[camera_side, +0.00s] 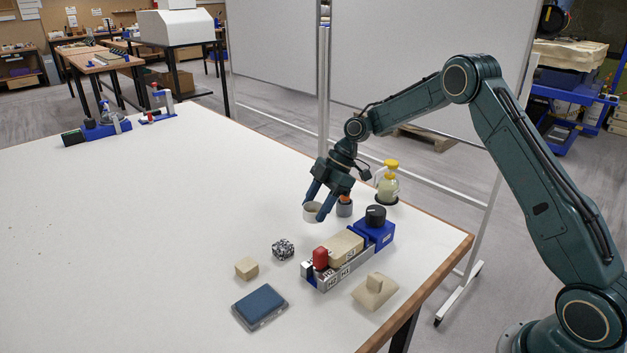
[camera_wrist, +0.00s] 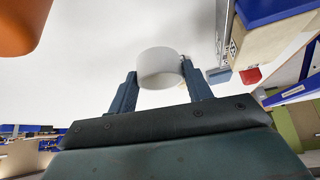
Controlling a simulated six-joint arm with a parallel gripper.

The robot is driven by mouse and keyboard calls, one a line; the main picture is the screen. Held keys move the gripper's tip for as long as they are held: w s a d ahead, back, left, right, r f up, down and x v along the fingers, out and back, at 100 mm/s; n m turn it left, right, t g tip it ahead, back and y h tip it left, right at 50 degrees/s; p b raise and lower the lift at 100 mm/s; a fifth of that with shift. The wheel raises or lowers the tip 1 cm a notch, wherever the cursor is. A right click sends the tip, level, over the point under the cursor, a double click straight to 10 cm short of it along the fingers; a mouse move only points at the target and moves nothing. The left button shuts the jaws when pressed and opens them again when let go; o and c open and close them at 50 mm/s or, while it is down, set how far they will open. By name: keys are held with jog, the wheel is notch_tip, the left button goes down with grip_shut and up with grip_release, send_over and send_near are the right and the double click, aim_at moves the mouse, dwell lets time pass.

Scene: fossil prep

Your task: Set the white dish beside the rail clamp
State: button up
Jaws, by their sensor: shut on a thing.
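The white dish (camera_side: 310,214) is a small round cup shape, held between the two fingers of my gripper (camera_side: 314,207). In the wrist view the dish (camera_wrist: 160,66) sits between the fingertips (camera_wrist: 158,76), which are shut on its sides. I cannot tell whether its base touches the table. The rail clamp (camera_side: 371,236) appears to be the blue block with a black knob at the far end of a grey rail (camera_side: 328,282). The dish is to the left of the clamp and apart from it.
A tan block (camera_side: 345,246) and a red piece (camera_side: 320,258) sit on the rail. The table's left is mostly clear.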

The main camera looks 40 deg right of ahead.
aim_at(317, 232)
jog(key=shift+f, duration=2.4)
jog(key=shift+f, duration=0.1)
jog(key=o, duration=1)
jog(key=v, duration=1.2)
jog(key=shift+r, duration=0.2)
